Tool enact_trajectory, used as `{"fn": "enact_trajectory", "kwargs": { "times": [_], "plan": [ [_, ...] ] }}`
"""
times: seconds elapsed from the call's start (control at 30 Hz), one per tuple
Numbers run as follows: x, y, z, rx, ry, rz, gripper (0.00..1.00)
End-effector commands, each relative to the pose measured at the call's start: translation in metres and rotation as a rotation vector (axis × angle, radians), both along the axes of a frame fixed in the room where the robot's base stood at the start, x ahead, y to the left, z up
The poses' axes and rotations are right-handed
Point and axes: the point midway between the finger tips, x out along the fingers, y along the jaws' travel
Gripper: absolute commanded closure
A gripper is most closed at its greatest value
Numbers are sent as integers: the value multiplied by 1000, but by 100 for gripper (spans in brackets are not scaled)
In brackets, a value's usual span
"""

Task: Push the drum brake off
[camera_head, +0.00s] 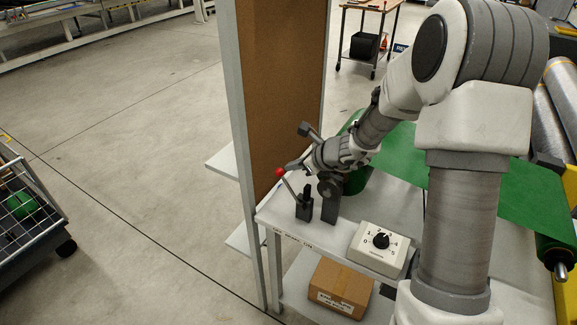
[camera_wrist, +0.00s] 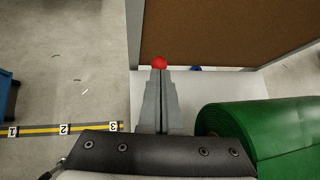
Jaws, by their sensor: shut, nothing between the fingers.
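The brake lever has a red ball knob (camera_head: 280,172) on a thin metal rod (camera_head: 289,188), which leans to the left in the head view. The rod rises from a dark block (camera_head: 304,208) on the left end of the light table. My gripper (camera_head: 290,167) is shut and empty, its tips close beside the red knob. In the wrist view, the closed fingers (camera_wrist: 160,74) point at the knob (camera_wrist: 159,63), which shows just beyond the tips. I cannot tell whether they touch it. The rod is hidden in the wrist view.
A brown board (camera_head: 281,80) in a grey frame stands behind the lever. A white dial box (camera_head: 367,258) sits on the table to the right. A green roll (camera_wrist: 257,135) lies right of the fingers. A cardboard box (camera_head: 340,287) is on the lower shelf.

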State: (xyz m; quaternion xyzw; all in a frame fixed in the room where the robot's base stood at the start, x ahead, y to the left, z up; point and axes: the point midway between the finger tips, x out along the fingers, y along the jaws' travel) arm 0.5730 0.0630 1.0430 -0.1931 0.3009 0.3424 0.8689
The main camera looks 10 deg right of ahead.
Motion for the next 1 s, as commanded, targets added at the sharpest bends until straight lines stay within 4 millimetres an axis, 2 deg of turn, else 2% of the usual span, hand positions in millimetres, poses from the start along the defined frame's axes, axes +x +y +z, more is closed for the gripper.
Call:
{"fn": "enact_trajectory", "kwargs": {
  "times": [0.03, 0.2, 0.43, 0.6, 1.0],
  "plan": [
    [-6, -7, 11, -3, -4, -2, 100],
    [-26, -23, 37, -3, -4, -4, 100],
    [-47, -39, 62, -3, -2, -4, 100],
    [-54, -44, 70, -2, -1, -2, 100],
    [-55, -45, 70, -2, 1, -2, 100]
  ]
}}
